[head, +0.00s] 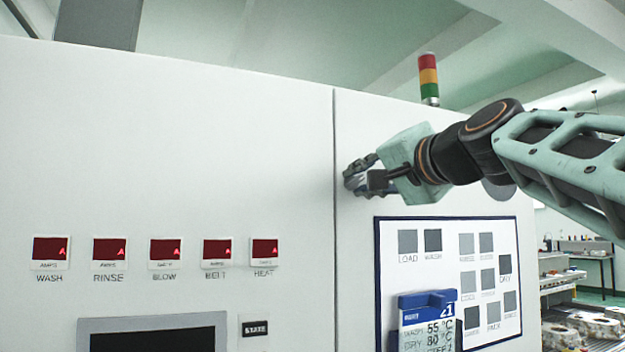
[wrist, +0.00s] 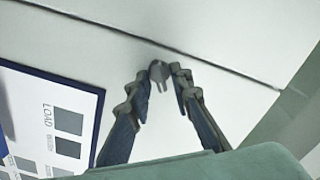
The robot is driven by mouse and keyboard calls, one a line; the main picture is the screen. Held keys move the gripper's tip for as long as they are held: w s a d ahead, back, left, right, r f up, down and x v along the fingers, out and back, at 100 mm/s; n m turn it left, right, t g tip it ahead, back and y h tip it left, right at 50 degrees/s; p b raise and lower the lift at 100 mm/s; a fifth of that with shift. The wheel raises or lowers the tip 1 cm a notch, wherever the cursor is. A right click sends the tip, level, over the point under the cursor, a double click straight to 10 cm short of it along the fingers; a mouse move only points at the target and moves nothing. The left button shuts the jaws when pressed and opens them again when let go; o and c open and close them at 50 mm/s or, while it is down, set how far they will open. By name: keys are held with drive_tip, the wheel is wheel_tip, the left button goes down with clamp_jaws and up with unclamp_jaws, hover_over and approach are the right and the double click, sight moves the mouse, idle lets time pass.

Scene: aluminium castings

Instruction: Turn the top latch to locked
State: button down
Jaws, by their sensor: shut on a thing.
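The top latch (wrist: 160,72) is a small grey round piece with a short narrow tab, set on the white cabinet front beside the door seam. My gripper (wrist: 157,77) has its two fingers on either side of the latch, shut on it. In the head view my gripper (head: 352,180) is against the white panel just right of the vertical seam, above the blue-framed chart. There the fingers hide the latch, and I cannot tell its exact turn.
The blue-framed chart (head: 377,300) with grey squares is below my gripper, with a blue-topped card holder (head: 428,299) sticking out from it. Red displays (head: 108,249) line the left panel. A red, amber and green signal light (head: 429,78) stands behind the cabinet top.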

drive_tip(key=shift+m, duration=0.5)
drive_tip(key=c, duration=2.1)
unclamp_jaws()
drive_tip(key=v, duration=1.2)
